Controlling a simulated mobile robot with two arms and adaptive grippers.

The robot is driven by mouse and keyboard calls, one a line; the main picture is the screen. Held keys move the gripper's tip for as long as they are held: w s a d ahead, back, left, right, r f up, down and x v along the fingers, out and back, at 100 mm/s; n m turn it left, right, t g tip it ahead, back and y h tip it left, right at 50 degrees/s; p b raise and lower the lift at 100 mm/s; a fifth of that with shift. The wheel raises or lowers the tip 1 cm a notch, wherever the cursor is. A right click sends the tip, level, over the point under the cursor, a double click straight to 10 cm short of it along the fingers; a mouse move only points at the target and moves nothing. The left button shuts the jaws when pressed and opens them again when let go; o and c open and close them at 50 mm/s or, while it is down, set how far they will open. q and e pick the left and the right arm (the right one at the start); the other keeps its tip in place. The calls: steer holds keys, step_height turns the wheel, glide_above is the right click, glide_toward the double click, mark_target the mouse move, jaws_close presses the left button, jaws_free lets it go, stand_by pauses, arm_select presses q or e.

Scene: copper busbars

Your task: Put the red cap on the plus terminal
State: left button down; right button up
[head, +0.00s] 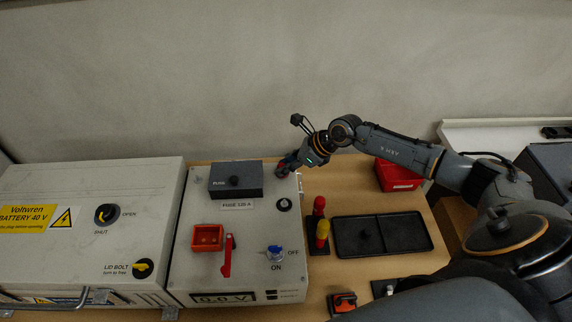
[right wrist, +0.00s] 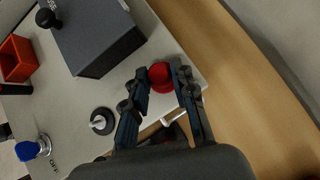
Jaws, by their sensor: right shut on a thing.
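My right gripper (head: 287,164) is at the far right corner of the grey fuse panel (head: 190,262). In the right wrist view its two fingers (right wrist: 161,72) are shut on a round red cap (right wrist: 160,78). The cap is over the panel's corner; I cannot tell whether it touches anything below. A bare metal stud in a black ring (head: 284,204) stands nearer on the panel; it also shows in the right wrist view (right wrist: 102,121). No plus terminal shows clearly; the gripper and cap hide that corner. My left gripper is not in view.
A dark fuse box (head: 236,180) stands left of the gripper. The panel also bears a red holder (head: 207,238), a red lever (head: 227,258) and a blue switch (head: 275,252). A black tray (head: 382,235) and red bin (head: 397,175) are to the right.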

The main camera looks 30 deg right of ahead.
steer(key=o, duration=0.8)
steer(key=shift+r+p, duration=2.15)
steer(key=shift+r, duration=0.85)
